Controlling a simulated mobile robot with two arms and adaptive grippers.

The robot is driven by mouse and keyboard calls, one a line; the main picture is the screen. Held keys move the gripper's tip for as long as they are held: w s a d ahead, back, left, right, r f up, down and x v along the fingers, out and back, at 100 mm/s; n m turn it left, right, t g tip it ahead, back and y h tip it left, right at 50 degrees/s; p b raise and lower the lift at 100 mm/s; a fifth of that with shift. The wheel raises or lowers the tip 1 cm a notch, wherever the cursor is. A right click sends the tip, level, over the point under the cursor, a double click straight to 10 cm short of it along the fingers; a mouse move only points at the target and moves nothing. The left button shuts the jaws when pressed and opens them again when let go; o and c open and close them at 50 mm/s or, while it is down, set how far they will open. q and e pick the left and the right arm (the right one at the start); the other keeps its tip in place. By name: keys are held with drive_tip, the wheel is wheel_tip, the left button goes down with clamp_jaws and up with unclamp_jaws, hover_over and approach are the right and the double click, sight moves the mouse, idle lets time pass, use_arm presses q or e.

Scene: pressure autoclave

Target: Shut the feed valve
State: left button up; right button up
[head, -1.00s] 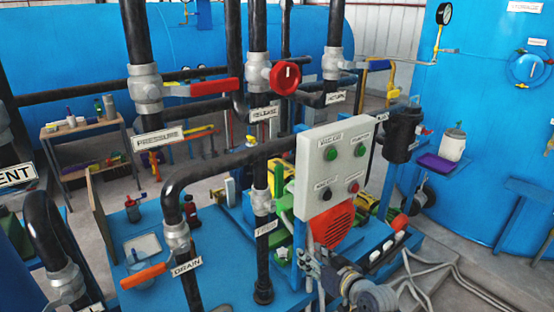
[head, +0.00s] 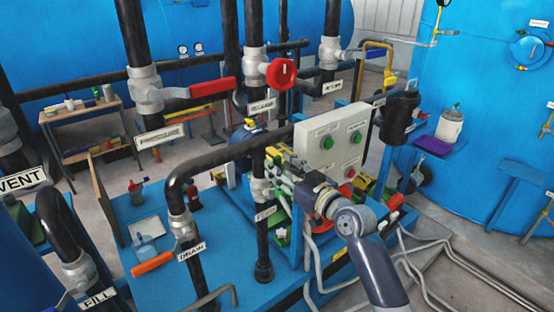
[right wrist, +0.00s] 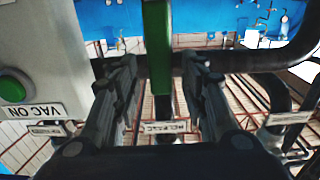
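The feed valve (head: 262,190) is a grey valve body on a thin black vertical pipe, left of the control box. A small tilted label (head: 265,213) hangs below it; its text is hard to read. In the right wrist view a green bar (right wrist: 158,60), which looks like the valve's handle, runs between my fingers with gaps on both sides. My right gripper (head: 285,168) reaches in from the lower right, in front of the control box and close to the valve. Its fingers (right wrist: 160,85) are apart around the bar. My left gripper is not in view.
The control box (head: 328,145) with buttons stands just right of the valve. A bent black pipe with the orange drain handle (head: 153,263) is to the left. The red pressure handle (head: 213,88) and red release wheel (head: 281,72) are above. Loose hoses (head: 410,262) lie at lower right.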

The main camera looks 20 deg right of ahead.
drive_tip(key=shift+x, duration=1.05)
clamp_jaws()
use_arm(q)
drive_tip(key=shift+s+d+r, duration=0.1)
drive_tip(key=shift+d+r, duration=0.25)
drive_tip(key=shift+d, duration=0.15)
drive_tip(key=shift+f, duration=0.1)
use_arm(e)
drive_tip(key=shift+a, duration=0.1)
